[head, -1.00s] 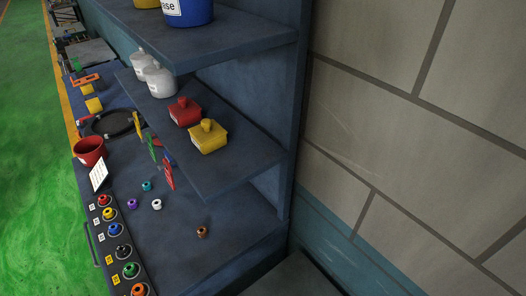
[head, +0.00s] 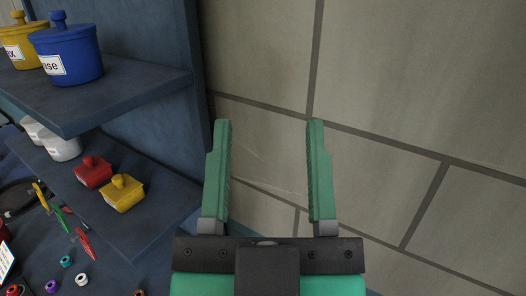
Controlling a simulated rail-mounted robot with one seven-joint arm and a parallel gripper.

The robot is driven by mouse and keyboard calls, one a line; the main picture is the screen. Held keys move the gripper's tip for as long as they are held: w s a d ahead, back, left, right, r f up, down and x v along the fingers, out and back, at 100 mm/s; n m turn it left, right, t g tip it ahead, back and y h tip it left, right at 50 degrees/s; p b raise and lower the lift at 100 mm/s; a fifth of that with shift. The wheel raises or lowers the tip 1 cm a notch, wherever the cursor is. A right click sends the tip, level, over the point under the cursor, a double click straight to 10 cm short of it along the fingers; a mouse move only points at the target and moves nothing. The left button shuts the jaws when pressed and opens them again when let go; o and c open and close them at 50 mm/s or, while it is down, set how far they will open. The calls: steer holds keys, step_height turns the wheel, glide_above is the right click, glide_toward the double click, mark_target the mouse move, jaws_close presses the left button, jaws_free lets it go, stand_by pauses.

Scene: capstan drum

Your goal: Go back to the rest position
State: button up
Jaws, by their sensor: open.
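My gripper (head: 268,130) is in the lower middle of the head view, with its two green fingers pointing up in the picture and spread wide apart. Nothing is between the fingers; only the block wall (head: 265,75) shows behind them. The gripper is apart from the shelf unit (head: 165,85), which stands to its left. No object is held.
The upper shelf holds a blue lidded pot (head: 68,55) and a yellow lidded pot (head: 22,42). The lower shelf holds white containers (head: 62,147), a red box (head: 92,173) and a yellow box (head: 123,193). Small coloured rings, such as a white one (head: 82,280), lie below.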

step_height(320, 180, up, 13)
steer(key=p, duration=1.3)
steer(key=shift+a, duration=0.15)
steer(key=shift+w, duration=0.1)
